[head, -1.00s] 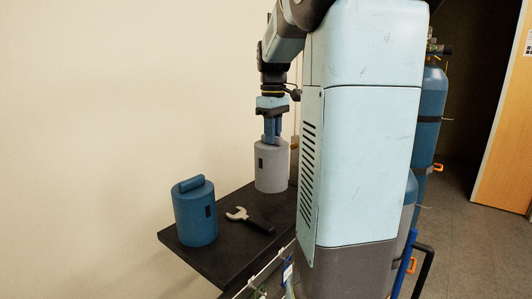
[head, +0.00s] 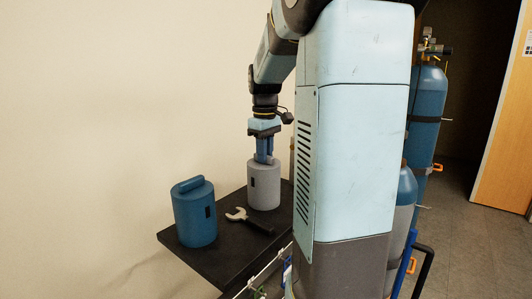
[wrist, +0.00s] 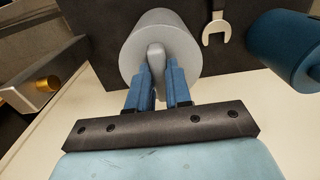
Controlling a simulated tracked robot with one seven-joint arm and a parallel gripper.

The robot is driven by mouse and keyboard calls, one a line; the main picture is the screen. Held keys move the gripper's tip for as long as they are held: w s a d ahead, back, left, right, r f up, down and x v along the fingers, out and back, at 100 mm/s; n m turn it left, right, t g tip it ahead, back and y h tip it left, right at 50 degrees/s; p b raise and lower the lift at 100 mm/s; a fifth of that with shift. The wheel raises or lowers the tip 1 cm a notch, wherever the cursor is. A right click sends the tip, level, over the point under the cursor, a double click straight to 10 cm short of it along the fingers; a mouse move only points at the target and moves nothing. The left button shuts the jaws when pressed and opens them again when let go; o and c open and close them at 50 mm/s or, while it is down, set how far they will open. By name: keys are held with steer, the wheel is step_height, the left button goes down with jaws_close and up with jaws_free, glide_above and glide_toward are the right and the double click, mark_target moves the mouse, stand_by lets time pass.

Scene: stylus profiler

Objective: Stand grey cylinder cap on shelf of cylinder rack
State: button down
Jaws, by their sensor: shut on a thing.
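The grey cylinder cap (head: 264,187) is upright over the black shelf (head: 222,262), near its far right part. Its base appears at or very close to the shelf top; I cannot tell whether it bears on it. My gripper (head: 264,157) points down from above and is shut on the cap's top handle. In the wrist view the blue fingers of my gripper (wrist: 158,78) sit on both sides of the handle of the grey cap (wrist: 135,52).
A blue cap (head: 195,218) stands at the shelf's left end. A wrench (head: 250,220) lies between the two caps, close to the grey one. The wall is behind. Blue gas cylinders (head: 427,110) stand at right, partly behind my body.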

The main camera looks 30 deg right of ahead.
steer(key=c, duration=1.1)
jaws_free()
steer(key=shift+o, duration=0.2)
step_height(320, 180, up, 11)
steer(key=s+a+f+m+t, duration=0.2)
steer(key=s+a+f, duration=0.3)
steer(key=s+a, duration=0.3)
steer(key=s+a+f+m+t, duration=0.2)
steer(key=s+a+f, duration=0.3)
steer(key=s+a, duration=0.3)
steer(key=shift+s+a+f+t, duration=0.35)
steer(key=shift+s+t, duration=0.45)
steer(key=shift+s, duration=1.05)
steer(key=shift+r, duration=0.1)
